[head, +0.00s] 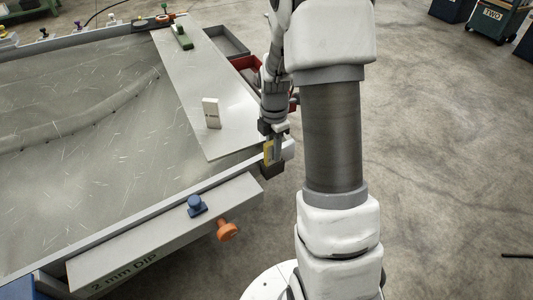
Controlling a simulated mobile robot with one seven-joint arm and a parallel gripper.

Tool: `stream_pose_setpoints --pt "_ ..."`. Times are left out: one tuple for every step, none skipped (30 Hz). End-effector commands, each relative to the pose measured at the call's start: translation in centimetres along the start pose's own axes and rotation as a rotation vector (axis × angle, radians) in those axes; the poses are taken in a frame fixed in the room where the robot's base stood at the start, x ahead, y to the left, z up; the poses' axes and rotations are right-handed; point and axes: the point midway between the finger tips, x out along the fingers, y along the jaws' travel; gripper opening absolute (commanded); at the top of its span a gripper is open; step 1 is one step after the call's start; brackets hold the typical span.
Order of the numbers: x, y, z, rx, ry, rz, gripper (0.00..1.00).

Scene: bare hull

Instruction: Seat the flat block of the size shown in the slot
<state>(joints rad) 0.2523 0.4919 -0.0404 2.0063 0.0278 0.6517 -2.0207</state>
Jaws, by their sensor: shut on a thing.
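My gripper (273,152) is at the near right corner of the large table, pointing down. It is shut on a flat yellow block (267,152), which shows as a narrow strip beside the fingers; its lower end is hard to make out. A small dark bin (271,170) is just below the gripper at the table's corner; I cannot tell whether the block is above it or partly inside it. A white block (211,113) with a small dark mark stands upright on the pale plate (190,75). No slot can be made out clearly.
A green piece (182,38) lies at the plate's far end. Grey (226,42) and red (246,63) bins hang along the table's right side. Open floor lies to the right.

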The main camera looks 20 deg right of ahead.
Motion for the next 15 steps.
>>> stream_pose_setpoints --pt "0.39 -0.11 0.13 0.001 0.001 0.0 0.0" --pt "0.42 -0.13 0.19 0.001 0.001 0.001 0.0" --pt "0.42 -0.14 0.25 0.0 0.001 0.002 0.0" --pt "0.4 -0.14 0.27 0.0 0.001 0.003 0.0" --pt "0.37 -0.13 0.28 0.0 0.0 0.003 0.0" --pt "0.32 -0.11 0.28 0.0 0.0 0.004 0.0" --pt "0.29 -0.09 0.27 -0.001 0.0 0.005 0.0" --pt "0.26 -0.07 0.26 -0.001 0.0 0.005 0.0" --pt "0.24 -0.04 0.25 -0.001 0.0 0.006 0.0" --pt "0.22 -0.03 0.25 -0.001 0.0 0.006 0.0" --pt "0.21 -0.02 0.25 -0.001 0.0 0.006 0.0" --pt "0.23 -0.02 0.23 -0.001 0.0 0.006 0.3" --pt "0.22 -0.01 0.23 -0.002 0.0 0.006 0.35" --pt "0.22 0.0 0.24 -0.002 0.0 0.006 0.41" --pt "0.21 0.0 0.24 -0.002 0.0 0.007 0.48"
